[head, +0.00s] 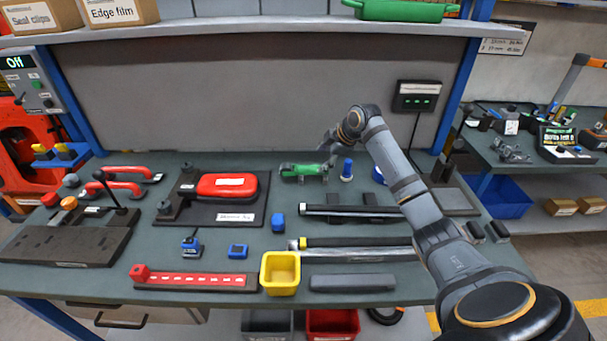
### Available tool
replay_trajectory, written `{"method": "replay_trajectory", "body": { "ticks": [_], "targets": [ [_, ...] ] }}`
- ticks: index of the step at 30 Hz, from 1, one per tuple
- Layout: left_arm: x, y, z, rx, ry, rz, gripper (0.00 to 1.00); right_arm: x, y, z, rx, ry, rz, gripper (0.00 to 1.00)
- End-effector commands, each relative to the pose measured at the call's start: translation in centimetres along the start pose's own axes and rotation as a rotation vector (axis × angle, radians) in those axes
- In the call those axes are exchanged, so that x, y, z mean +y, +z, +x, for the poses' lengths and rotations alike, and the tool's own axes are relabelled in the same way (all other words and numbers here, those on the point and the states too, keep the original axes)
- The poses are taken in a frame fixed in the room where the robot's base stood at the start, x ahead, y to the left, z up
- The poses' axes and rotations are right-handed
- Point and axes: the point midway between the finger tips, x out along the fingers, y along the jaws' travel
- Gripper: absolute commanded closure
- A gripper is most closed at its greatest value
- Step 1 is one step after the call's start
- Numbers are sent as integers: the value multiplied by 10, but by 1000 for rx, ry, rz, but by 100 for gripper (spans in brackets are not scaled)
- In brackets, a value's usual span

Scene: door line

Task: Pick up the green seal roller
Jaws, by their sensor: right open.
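The green seal roller (301,169) lies on the grey-green workbench (250,195), toward the back and near the middle in the head view. My right arm comes in from the lower right and bends down at its wrist. My right gripper (326,151) is open and sits just above the right end of the green roller. It partly overlaps the roller's right end in this view, so I cannot tell whether they touch. My left gripper is not in view.
A blue-topped bottle (346,170) stands close to the roller's right. A red case (227,185) on a dark plate lies to the left. A shelf (240,30) overhangs the back.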

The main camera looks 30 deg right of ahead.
Motion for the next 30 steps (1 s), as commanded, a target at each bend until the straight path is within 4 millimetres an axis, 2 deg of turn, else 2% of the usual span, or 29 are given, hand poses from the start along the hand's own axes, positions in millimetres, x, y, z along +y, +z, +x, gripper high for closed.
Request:
{"method": "replay_trajectory", "body": {
  "ticks": [4, 12, 19, 27, 28, 30],
  "targets": [
    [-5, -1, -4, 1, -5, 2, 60, 0, -1, 24, 2, -2, 2, 40],
    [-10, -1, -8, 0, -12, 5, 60, 0, -2, 38, 1, -2, 0, 40],
    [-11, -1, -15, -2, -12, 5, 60, -1, -5, 76, 1, -3, 1, 40],
    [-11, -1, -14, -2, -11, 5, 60, -2, -3, 84, -2, -1, -3, 40],
    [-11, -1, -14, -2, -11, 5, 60, -2, -3, 84, -2, -1, -2, 41],
    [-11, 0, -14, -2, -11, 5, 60, -2, -3, 83, -2, -1, -2, 51]
  ]
}}
